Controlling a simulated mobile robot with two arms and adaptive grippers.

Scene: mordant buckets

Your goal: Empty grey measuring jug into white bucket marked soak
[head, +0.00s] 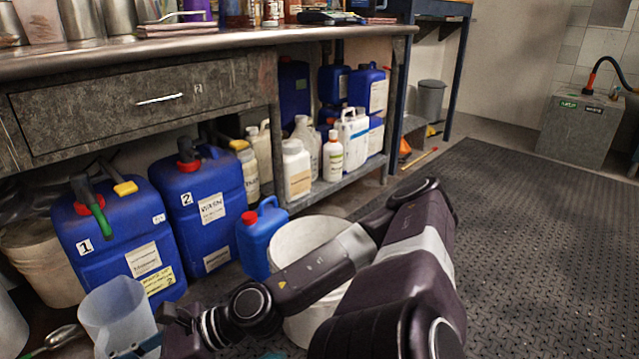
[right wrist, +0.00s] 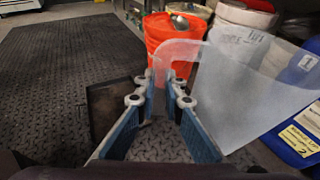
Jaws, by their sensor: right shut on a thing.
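The grey measuring jug (head: 118,312) is translucent and stands at the lower left of the head view, roughly upright. It fills much of the right side of the right wrist view (right wrist: 245,100). My right gripper (right wrist: 162,82) is shut on the jug; its grip point is partly hidden. I cannot tell what is inside. A white bucket (right wrist: 238,32) with dark lettering stands beyond the jug in the right wrist view; I cannot read the word surely. Another pale bucket (head: 300,245) stands behind my right arm in the head view, its label hidden. My left gripper is not in view.
An orange bucket (right wrist: 160,38) stands beside the lettered one, with a metal ladle (right wrist: 180,22) over it. Blue canisters numbered 1 (head: 110,235) and 2 (head: 205,205) stand before the bench (head: 130,105). A small blue can (head: 258,240) is near the pale bucket. The dark floor mat (head: 520,215) is clear.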

